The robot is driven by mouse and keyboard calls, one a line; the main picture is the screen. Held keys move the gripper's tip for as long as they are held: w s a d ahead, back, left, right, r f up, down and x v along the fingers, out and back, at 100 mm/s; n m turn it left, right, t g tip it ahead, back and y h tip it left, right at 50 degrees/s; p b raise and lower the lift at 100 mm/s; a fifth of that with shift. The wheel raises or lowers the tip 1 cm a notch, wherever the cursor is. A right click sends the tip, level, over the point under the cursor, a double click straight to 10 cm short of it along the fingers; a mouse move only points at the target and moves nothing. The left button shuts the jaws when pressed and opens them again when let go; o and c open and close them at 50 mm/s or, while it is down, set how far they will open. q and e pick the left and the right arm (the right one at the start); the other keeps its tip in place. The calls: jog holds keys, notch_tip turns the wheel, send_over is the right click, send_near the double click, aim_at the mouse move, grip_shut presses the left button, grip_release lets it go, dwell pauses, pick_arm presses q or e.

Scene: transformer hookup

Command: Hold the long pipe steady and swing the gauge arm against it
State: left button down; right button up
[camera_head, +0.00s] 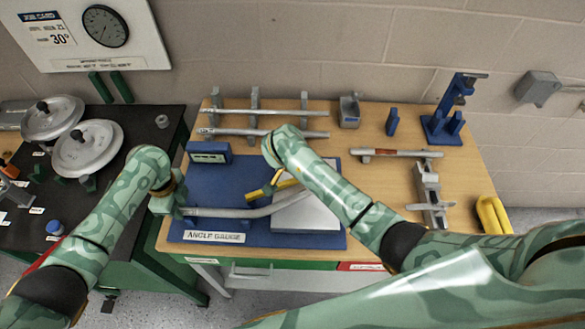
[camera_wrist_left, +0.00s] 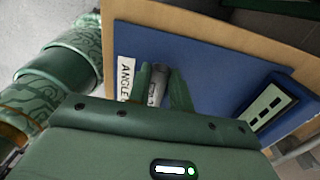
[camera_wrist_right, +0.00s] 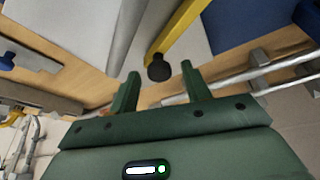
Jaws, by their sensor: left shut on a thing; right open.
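The long pipe (camera_head: 235,212) is a grey, bent tube lying across the blue angle gauge board (camera_head: 205,228) and the pale grey block on it. My left gripper (camera_head: 172,203) is shut on its left end, which also shows between the fingers in the left wrist view (camera_wrist_left: 158,82). The yellow gauge arm (camera_head: 262,192) lies behind the pipe, apart from it at its left end. In the right wrist view the gauge arm (camera_wrist_right: 182,30) ends in a black knob (camera_wrist_right: 158,68). My right gripper (camera_wrist_right: 160,80) is open, its fingertips on either side of the knob. My right forearm partly hides that area in the head view.
Other pipes lie on a rack (camera_head: 255,112) at the back of the table. A blue display box (camera_head: 208,152) stands on the board's back left. A blue stand (camera_head: 445,120) and a metal fixture (camera_head: 430,190) are to the right.

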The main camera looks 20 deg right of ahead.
jog(key=shift+c, duration=0.3)
grip_shut()
jog(key=shift+s+m+g+h, duration=0.3)
jog(key=shift+s+m, duration=0.7)
jog(key=shift+s, duration=0.1)
jog(key=shift+o, duration=0.3)
grip_release()
jog(key=v, duration=1.2)
